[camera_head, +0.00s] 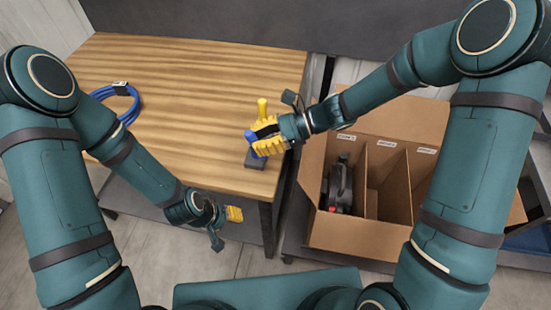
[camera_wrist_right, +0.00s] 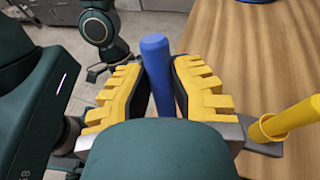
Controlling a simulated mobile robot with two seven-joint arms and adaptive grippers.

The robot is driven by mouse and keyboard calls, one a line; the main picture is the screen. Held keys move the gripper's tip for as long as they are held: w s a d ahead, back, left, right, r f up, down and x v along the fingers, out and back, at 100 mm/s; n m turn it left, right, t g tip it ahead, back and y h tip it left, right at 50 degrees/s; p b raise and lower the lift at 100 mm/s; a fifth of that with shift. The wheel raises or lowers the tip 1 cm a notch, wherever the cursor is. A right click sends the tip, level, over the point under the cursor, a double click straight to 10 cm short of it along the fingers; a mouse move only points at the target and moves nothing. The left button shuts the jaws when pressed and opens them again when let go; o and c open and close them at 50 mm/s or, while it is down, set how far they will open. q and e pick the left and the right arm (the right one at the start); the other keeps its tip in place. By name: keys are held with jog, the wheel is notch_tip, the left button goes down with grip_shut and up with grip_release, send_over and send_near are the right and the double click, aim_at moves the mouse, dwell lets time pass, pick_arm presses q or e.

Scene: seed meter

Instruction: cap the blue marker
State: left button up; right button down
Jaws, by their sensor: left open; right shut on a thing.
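The blue marker (camera_wrist_right: 156,72) stands between the yellow pads of my right gripper (camera_wrist_right: 160,95), which is shut on it. In the head view, blue (camera_head: 250,135) shows beside the pads of my right gripper (camera_head: 262,138), just above a dark block (camera_head: 255,160) near the table's front right corner. I cannot tell whether the blue piece is capped or still touches the block. A yellow marker (camera_head: 262,106) stands upright beside the gripper and also shows in the right wrist view (camera_wrist_right: 292,118). My left gripper (camera_head: 228,214) is open and empty, in front of the table edge.
A blue cable coil (camera_head: 136,104) lies on the left of the wooden table (camera_head: 190,75). A cardboard box (camera_head: 345,236) with labelled compartments stands at the right, a black tool (camera_head: 341,185) in its left one. The table's middle is clear.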

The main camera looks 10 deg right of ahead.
jog(key=w+r+m+t+y, duration=0.3)
jog(key=w+r+m+t, duration=0.1)
jog(key=w+r+t, duration=0.25)
notch_tip(320, 180, down, 7)
jog(key=b, duration=0.6)
jog(key=shift+m, duration=0.3)
jog(key=shift+d+f, duration=0.15)
jog(key=shift+f, duration=0.3)
dwell(0.6)
jog(key=shift+f+b, duration=0.3)
jog(key=shift+b, duration=0.15)
jog(key=shift+f+b, duration=1.1)
jog(key=shift+f, duration=0.7)
dwell(1.7)
jog(key=c, duration=0.9)
grip_release()
